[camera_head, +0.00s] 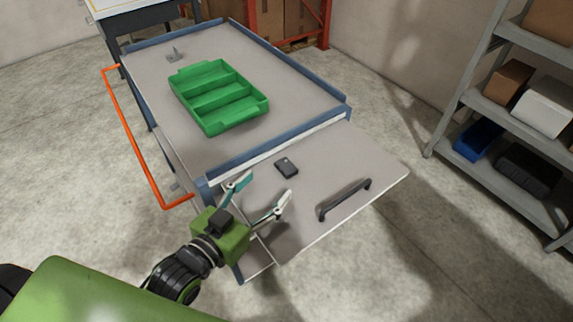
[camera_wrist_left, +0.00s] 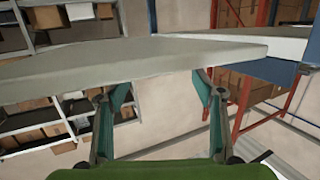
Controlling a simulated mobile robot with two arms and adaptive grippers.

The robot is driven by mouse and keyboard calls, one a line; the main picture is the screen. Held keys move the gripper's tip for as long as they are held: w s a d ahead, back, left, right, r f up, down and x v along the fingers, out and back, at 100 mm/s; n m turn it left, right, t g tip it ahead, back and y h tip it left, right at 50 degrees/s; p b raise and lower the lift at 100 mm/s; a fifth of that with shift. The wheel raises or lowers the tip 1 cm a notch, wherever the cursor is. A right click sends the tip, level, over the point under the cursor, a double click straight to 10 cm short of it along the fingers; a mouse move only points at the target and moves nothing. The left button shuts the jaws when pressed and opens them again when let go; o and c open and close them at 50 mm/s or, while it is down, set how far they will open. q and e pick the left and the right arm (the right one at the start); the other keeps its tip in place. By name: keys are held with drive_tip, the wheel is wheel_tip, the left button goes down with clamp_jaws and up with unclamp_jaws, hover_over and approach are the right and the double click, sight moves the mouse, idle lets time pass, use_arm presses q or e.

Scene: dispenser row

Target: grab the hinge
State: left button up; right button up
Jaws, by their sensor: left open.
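My left gripper (camera_head: 266,184) is open and empty at the near end of the cart, beside the left edge of the grey end panel (camera_head: 345,160). It is far from the grey piece. In the left wrist view the two fingers (camera_wrist_left: 162,82) stand apart, with the panel's edge (camera_wrist_left: 130,68) crossing beyond them. The hinge does not show in that view. My right gripper is not in view.
A green divided tray (camera_head: 216,112) sits mid-cart. A small dark block (camera_head: 287,167) and a dark handle (camera_head: 344,199) are on the end panel. Blue rims (camera_head: 285,63) edge the cart, and an orange rail (camera_head: 135,135) runs along its left. Grey shelving (camera_head: 480,100) stands right.

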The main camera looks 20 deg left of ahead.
sight(283, 170)
use_arm(q)
drive_tip(key=shift+w+d+f, duration=0.1)
drive_tip(key=shift+w+d, duration=0.1)
drive_tip(key=shift+w, duration=0.5)
drive_tip(key=shift+w+d+f, duration=0.1)
drive_tip(key=shift+w+d, duration=0.05)
drive_tip(key=shift+w, duration=0.4)
drive_tip(key=shift+w+d+p, duration=0.1)
drive_tip(key=shift+w+p, duration=0.2)
drive_tip(key=shift+w, duration=0.1)
drive_tip(key=x, duration=0.4)
drive_tip(key=shift+f+p, duration=0.2)
drive_tip(key=shift+p, duration=0.2)
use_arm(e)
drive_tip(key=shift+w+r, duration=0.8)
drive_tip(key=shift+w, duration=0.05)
use_arm(q)
drive_tip(key=c, duration=1.4)
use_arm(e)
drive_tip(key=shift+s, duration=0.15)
